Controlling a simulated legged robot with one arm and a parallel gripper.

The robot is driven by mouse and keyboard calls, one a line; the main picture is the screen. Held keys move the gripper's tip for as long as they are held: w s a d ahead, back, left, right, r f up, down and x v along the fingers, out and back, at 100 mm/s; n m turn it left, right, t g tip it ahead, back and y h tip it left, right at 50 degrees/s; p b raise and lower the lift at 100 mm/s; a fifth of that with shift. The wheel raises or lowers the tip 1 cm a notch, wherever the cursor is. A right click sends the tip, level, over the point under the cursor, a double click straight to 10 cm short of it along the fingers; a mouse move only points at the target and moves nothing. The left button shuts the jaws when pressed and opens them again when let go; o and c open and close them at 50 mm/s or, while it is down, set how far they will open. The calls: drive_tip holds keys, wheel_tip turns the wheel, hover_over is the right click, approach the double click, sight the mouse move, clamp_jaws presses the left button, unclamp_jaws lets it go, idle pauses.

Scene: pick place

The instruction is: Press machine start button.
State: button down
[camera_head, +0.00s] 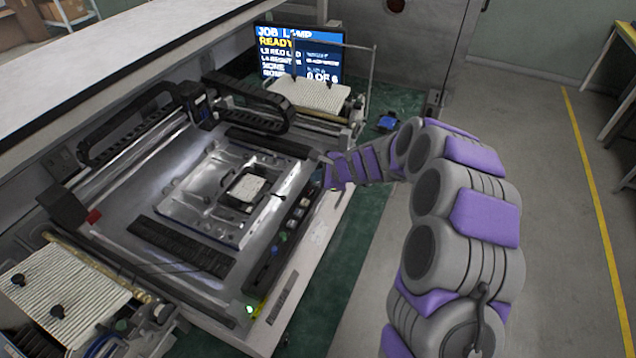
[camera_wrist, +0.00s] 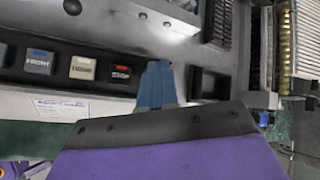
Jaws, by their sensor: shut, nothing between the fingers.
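The machine (camera_head: 190,240) has a dark control strip (camera_head: 272,262) along its front edge with a row of buttons. In the wrist view I see a blue button labelled FRONT (camera_wrist: 40,60), a pale button (camera_wrist: 83,67) with unclear lettering, and a black button with red lettering that seems to read STOP (camera_wrist: 120,73). I cannot tell which button is start. My gripper (camera_wrist: 158,83) is shut and empty, its blue-grey tips just right of the red-lettered button. In the head view my gripper (camera_head: 325,172) is at the strip's far end. Contact cannot be told.
A monitor (camera_head: 300,52) behind the machine shows READY. A small light (camera_head: 249,310) glows green at the strip's near corner. A metal fixture (camera_head: 215,195) lies on the machine bed. The floor (camera_head: 500,110) to the right is clear, with a yellow line.

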drive_tip(key=shift+a+f, duration=0.2)
drive_tip(key=shift+a, duration=0.25)
drive_tip(key=shift+d+f, duration=0.2)
drive_tip(key=shift+d, duration=0.25)
drive_tip(key=shift+a, duration=0.2)
drive_tip(key=shift+r, duration=0.15)
drive_tip(key=shift+d+r+p, duration=0.2)
drive_tip(key=shift+r+p, duration=0.4)
drive_tip(key=shift+r, duration=0.1)
